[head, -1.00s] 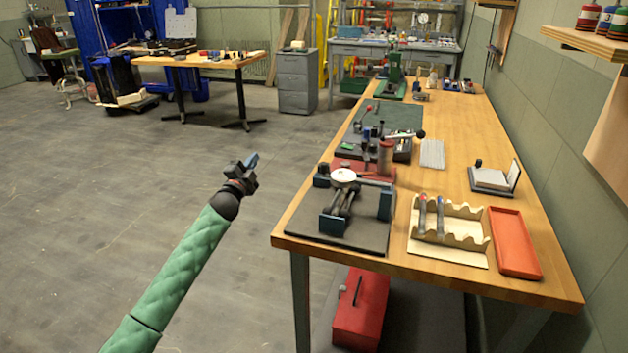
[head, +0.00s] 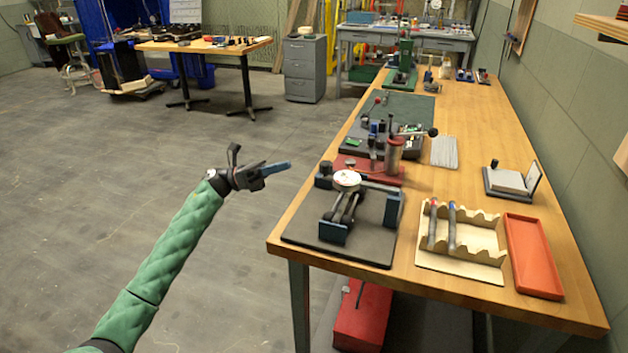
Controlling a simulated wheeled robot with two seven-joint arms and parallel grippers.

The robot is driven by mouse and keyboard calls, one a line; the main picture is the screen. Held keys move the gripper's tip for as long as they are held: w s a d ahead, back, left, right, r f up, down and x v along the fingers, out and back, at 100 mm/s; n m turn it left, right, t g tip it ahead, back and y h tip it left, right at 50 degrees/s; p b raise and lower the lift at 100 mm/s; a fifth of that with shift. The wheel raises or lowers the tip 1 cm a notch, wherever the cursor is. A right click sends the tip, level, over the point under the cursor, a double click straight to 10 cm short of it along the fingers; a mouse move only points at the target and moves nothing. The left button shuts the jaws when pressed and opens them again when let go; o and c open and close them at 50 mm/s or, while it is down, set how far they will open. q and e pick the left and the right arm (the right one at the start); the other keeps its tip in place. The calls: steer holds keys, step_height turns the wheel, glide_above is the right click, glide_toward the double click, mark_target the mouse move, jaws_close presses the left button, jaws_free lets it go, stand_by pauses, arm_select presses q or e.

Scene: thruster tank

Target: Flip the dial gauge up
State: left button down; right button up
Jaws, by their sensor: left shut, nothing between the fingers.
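The dial gauge (head: 346,179) has a round white face and sits on a dark blue fixture with rods, on a dark grey plate (head: 375,248) at the near left of the wooden bench. The face looks tilted mostly upward; its exact angle is hard to tell. My left gripper (head: 289,164) is shut and empty. It is in the air left of the bench edge, apart from the gauge, with its fingers pointing right towards it. My right gripper is not in view.
A cream rack (head: 458,267) with two tools and a red tray (head: 533,257) lie right of the plate. A red stand (head: 394,154) with a cylinder is behind the gauge. A red toolbox (head: 361,316) is under the bench.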

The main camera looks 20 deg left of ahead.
arm_select(q)
steer(key=s+m+g, duration=0.1)
steer(key=m, duration=0.1)
steer(key=s+f+m+g, duration=0.1)
steer(key=s+m+g, duration=0.1)
steer(key=s+d+m+g, duration=0.1)
steer(key=m+g, duration=0.1)
steer(key=shift+s+f+m+y, duration=0.25)
steer(key=shift+f+m+y, duration=0.15)
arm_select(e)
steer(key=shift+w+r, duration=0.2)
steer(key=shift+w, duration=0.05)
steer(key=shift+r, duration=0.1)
